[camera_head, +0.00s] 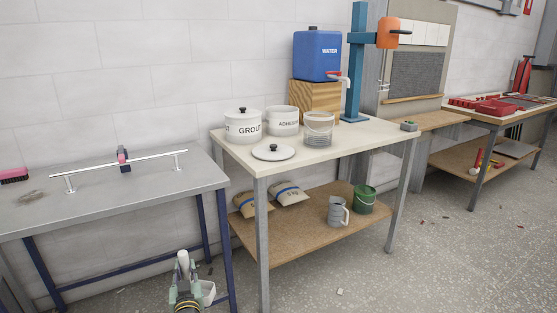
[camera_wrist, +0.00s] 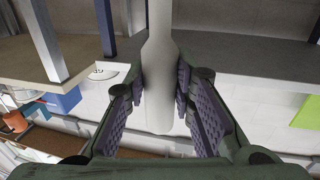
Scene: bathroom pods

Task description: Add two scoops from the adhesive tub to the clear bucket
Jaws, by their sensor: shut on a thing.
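The adhesive tub (camera_head: 284,121) is white and stands open at the back of the wooden-topped table. The clear bucket (camera_head: 318,130) stands to its right, close by; its contents cannot be made out. My gripper (camera_head: 184,272) is low in front of the grey bench, well below and left of the tub. It is shut on a pale scoop (camera_head: 183,260), whose handle runs between the pads in the wrist view (camera_wrist: 160,50). A white part shows beside the gripper at the bottom, perhaps the scoop's cup; whether it holds anything is unclear.
A lidded grout tub (camera_head: 240,131) stands left of the adhesive tub. A loose white lid (camera_head: 273,152) lies at the table's front. A blue water tank (camera_head: 317,55) sits on a wooden block behind. The grey bench (camera_head: 110,194) holds a bar and a pink brush.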

